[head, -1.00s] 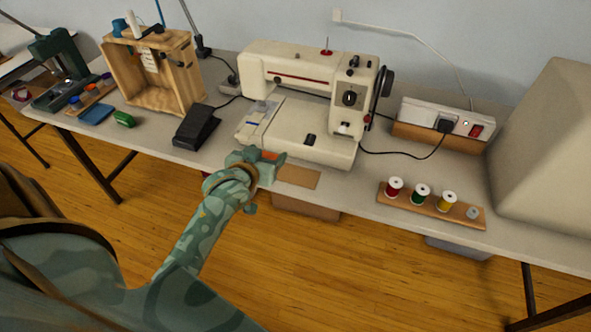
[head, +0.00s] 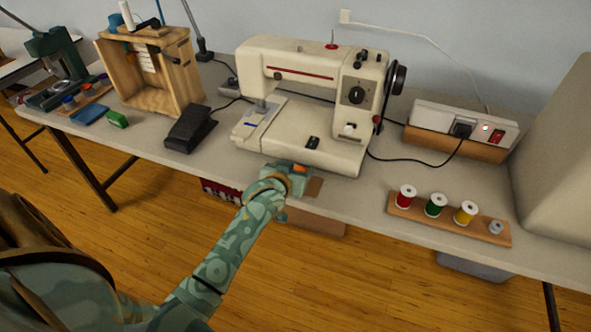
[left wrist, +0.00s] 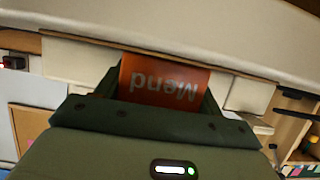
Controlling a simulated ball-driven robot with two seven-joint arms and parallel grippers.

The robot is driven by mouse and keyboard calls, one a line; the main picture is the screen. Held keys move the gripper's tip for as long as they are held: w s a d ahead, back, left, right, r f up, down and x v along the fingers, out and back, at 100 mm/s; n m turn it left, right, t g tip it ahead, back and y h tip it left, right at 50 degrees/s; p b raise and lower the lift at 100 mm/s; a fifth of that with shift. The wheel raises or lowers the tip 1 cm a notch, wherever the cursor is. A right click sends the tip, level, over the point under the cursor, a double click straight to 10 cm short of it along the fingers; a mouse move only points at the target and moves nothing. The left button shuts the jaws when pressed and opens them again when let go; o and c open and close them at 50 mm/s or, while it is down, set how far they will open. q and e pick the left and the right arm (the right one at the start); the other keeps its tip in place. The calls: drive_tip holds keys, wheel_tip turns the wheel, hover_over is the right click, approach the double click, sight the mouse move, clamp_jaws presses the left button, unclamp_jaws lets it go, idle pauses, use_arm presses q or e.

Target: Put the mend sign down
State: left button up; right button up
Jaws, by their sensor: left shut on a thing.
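The mend sign (left wrist: 165,80) is a small orange piece with the word "Mend" in pale letters, upside down in the left wrist view. My left gripper (left wrist: 160,95) is shut on it, with one finger at each side. In the head view my left gripper (head: 298,174) is at the front edge of the table, before the sewing machine (head: 310,105), and only a little orange of the sign shows. I cannot tell whether the sign touches the table.
A board with thread spools (head: 448,217) lies to the right. A power strip (head: 460,127) stands behind it, its cable running to the machine. A black pedal (head: 187,128) and a wooden box (head: 150,75) stand left. The table front between gripper and spools is clear.

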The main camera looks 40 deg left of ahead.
use_arm(q)
drive_tip(key=o, duration=1)
drive_tip(key=shift+c, duration=0.2)
drive_tip(key=shift+r, duration=0.1)
drive_tip(key=shift+s+r, duration=0.15)
drive_tip(key=shift+s, duration=0.15)
drive_tip(key=p+v, duration=0.5)
drive_tip(key=v, duration=0.6)
drive_tip(key=shift+s+d, duration=0.15)
drive_tip(key=shift+s, duration=0.05)
use_arm(e)
drive_tip(key=shift+w+r, duration=0.3)
drive_tip(key=shift+r, duration=0.5)
drive_tip(key=shift+w+r, duration=0.25)
drive_tip(key=shift+r, duration=0.5)
drive_tip(key=shift+w+r, duration=0.3)
drive_tip(key=shift+r, duration=0.5)
drive_tip(key=shift+a, duration=0.1)
